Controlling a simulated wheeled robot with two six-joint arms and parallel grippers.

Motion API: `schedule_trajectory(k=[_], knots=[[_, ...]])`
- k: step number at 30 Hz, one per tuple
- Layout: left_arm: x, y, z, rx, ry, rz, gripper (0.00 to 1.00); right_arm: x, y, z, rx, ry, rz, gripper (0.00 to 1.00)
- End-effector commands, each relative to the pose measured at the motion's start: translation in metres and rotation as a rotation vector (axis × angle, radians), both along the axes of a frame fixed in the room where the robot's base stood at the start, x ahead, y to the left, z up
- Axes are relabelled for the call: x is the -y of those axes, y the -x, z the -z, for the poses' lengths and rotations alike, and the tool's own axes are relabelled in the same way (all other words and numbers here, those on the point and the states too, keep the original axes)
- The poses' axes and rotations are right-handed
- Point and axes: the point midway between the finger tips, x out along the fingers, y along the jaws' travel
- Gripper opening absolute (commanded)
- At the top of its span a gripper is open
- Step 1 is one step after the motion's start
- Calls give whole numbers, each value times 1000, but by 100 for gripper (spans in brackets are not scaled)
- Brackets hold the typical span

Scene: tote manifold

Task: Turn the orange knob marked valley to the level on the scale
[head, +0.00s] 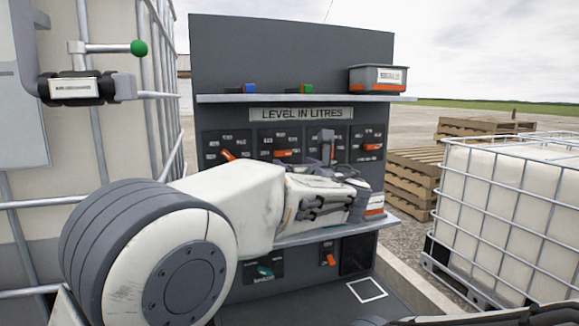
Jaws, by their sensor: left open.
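A grey panel headed "LEVEL IN LITRES" carries a row of scale plates with orange knobs: a left one (229,156) tilted, a second (282,153) nearly level, and a far right one (372,147) nearly level. Another orange knob (328,260) sits lower, below the shelf. The small labels are too blurred to read, so I cannot tell which knob is marked valley. My left gripper (340,168) is open in front of the third plate and hides much of it. I cannot tell whether it touches anything. My right gripper is not in view.
A teal knob (264,271) is low on the panel. A caged white tote (510,200) and wooden pallets (410,180) stand right.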

Motion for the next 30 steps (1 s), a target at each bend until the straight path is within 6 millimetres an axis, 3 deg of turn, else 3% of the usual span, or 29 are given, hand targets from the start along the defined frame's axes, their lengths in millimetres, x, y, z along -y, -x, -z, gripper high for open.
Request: schedule_trajectory(k=[6, 20, 23, 26, 30], knots=[[9, 27, 1, -1, 0, 1, 88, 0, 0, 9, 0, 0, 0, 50], [7, 34, 5, -16, 29, -5, 88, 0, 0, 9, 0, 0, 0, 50], [-6, 46, 28, -78, 152, -32, 88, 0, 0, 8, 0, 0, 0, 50], [-28, 74, 71, -188, 388, -103, 88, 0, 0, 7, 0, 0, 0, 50], [-57, 141, 145, -348, 807, -311, 88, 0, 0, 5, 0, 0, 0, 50]])
